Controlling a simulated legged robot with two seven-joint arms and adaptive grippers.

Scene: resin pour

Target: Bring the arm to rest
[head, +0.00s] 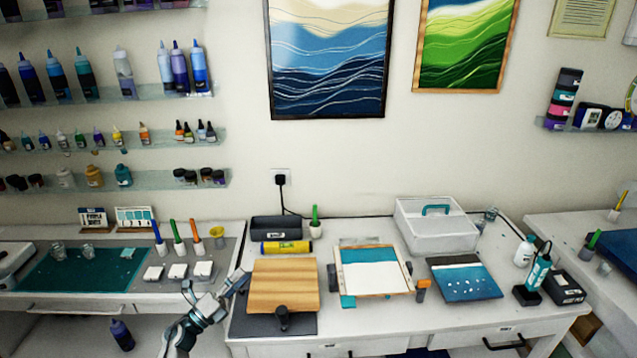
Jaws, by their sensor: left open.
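My left arm comes in from the bottom left of the head view. Its gripper (214,287) is open and empty, with its fingers spread at the left front corner of the middle table. One finger reaches toward the left edge of a wooden board (283,284), and I cannot tell whether they touch. My right gripper is not in view.
The board lies on a dark mat (250,326) with a small black object (282,318) at its front. A framed panel (373,272), a blue panel (465,281) and a white bin (436,230) stand to the right. A side table (112,300) holds a teal mat.

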